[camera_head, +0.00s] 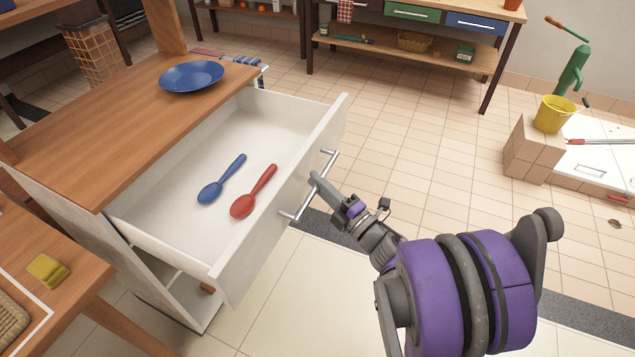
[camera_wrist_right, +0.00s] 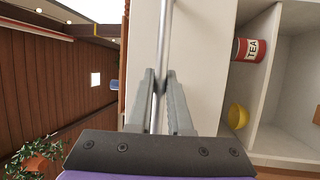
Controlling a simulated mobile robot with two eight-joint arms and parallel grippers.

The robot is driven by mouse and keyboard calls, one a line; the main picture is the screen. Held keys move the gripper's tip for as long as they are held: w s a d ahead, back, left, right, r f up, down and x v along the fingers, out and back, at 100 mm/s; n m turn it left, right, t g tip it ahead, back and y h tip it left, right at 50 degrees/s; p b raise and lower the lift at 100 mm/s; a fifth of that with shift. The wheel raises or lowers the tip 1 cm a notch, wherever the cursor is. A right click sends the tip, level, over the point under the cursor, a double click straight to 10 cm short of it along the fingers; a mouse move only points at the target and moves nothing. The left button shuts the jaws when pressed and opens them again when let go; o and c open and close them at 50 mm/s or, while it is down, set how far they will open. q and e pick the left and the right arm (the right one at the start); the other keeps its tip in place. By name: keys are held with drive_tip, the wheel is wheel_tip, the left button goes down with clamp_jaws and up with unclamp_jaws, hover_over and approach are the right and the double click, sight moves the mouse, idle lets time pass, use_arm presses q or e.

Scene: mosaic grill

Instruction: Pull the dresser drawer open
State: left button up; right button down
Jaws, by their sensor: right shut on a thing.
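The dresser drawer (camera_head: 274,107) is white and stands far out from under the wooden dresser top (camera_head: 120,115). A blue spoon (camera_head: 222,179) and a red spoon (camera_head: 254,192) lie inside it. A metal bar handle (camera_head: 329,162) runs along its front. My right gripper (camera_head: 314,180) is at the middle of the handle, shut on it. In the right wrist view the handle (camera_wrist_right: 163,40) passes between the two fingers (camera_wrist_right: 161,92). My left gripper is not in view.
A blue plate (camera_head: 191,76) sits on the dresser top. A yellow sponge (camera_head: 47,270) lies on a table at lower left. A tea tin (camera_wrist_right: 251,50) and a yellow cup (camera_wrist_right: 238,117) stand in open shelves below the drawer.

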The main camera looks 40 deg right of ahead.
drive_tip(key=c, duration=0.8)
unclamp_jaws()
drive_tip(key=shift+c, duration=0.2)
drive_tip(key=shift+s, duration=0.1)
drive_tip(key=s+f, duration=0.2)
drive_tip(key=s, duration=0.8)
drive_tip(key=shift+s, duration=0.2)
